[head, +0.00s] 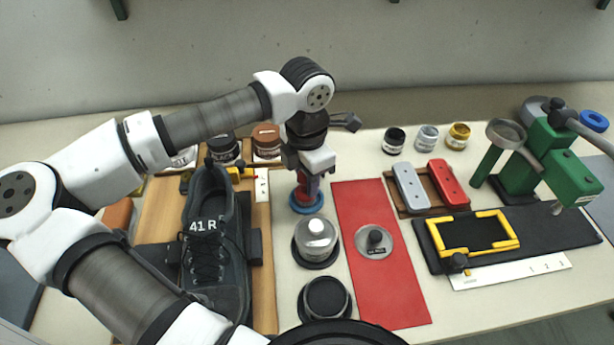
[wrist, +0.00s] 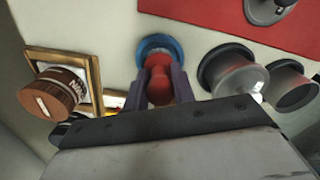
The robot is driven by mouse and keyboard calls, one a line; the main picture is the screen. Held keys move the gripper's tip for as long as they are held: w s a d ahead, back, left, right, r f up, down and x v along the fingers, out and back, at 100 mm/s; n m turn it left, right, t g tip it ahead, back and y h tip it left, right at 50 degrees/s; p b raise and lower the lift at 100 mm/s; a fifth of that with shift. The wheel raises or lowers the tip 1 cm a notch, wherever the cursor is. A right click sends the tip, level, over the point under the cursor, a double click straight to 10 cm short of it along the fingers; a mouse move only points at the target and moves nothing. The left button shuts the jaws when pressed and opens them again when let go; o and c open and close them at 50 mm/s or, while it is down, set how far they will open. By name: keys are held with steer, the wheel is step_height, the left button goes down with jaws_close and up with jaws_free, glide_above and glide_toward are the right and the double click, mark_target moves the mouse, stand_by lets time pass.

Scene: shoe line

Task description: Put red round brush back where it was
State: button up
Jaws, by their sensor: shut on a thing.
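The red round brush (head: 307,187) is upright between the fingers of my gripper (head: 308,176), left of the red mat. In the wrist view the red brush (wrist: 158,88) shows between the two fingers of my gripper (wrist: 160,90), which are shut on it. A blue round base (head: 306,203) is directly below the brush on the table. It also shows in the wrist view (wrist: 155,44), around the brush's far end. I cannot tell whether the brush touches the blue base or is part of it. The brush's lower end is hidden.
A silver-topped jar (head: 316,238) and a dark cup (head: 326,298) stand just in front. The red mat (head: 350,200) is to the right. A brown-lidded jar (head: 267,140) is to the left, behind the black shoe (head: 212,250). Several small jars stand at back right.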

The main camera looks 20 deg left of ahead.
steer(key=o, duration=1)
steer(key=shift+r, duration=0.1)
step_height(320, 180, up, 12)
steer(key=shift+b, duration=0.6)
